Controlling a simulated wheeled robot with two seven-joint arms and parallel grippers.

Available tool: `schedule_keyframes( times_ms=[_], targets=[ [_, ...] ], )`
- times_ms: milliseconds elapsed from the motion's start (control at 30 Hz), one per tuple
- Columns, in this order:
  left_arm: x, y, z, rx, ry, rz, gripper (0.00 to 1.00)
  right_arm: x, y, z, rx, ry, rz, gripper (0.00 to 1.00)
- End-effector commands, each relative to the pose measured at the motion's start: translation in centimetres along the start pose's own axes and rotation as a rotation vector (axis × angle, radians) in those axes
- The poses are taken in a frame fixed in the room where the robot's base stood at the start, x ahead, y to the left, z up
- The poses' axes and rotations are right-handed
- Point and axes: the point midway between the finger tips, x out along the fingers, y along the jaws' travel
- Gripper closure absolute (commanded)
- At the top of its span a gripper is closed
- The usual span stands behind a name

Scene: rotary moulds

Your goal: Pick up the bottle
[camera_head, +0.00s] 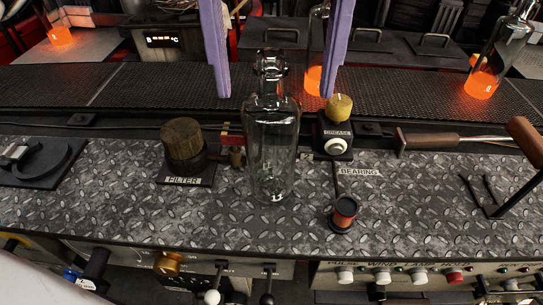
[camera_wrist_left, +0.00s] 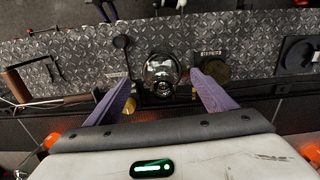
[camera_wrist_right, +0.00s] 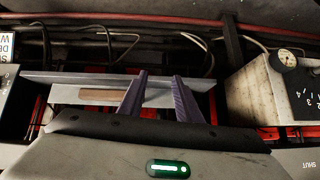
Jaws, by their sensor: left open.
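A clear glass bottle (camera_head: 272,145) stands upright on the diamond-plate worktop in the middle of the head view. Its round top (camera_wrist_left: 162,70) shows in the left wrist view. My left gripper (camera_head: 274,97) comes down from above with its two purple fingers wide apart. In the head view one finger is on each side of the bottle's neck, with clear gaps. The left wrist view also shows the bottle between the fingertips (camera_wrist_left: 161,78), untouched. My right gripper (camera_wrist_right: 159,76) shows only in the right wrist view, fingers apart and empty, away from the bottle.
A FILTER knob (camera_head: 182,140) stands left of the bottle. A wooden-handled tool (camera_head: 430,140) lies further right. Behind, glowing bottles (camera_head: 482,84) stand along the dark conveyor (camera_head: 150,85).

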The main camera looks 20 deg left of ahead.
Motion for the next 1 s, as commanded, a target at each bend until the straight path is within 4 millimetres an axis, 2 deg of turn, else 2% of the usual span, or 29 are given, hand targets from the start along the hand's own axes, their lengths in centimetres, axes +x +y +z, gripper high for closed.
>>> schedule_keyframes(
  times_ms=[300, 633, 1000],
  targets=[
    [4.4, -0.6, 0.2, -0.003, -0.001, -0.001, 0.23, 0.1, -0.1, -0.4, -0.001, 0.012, -0.001, 0.69],
    [5.1, -0.5, 0.3, -0.002, -0.001, 0.001, 0.23, 0.1, -0.1, -0.3, -0.001, 0.011, -0.002, 0.69],
    [5.0, -0.5, 0.3, -0.002, -0.001, 0.002, 0.85, 0.2, -0.1, 0.0, 0.0, 0.005, -0.001, 0.69]
  ],
)
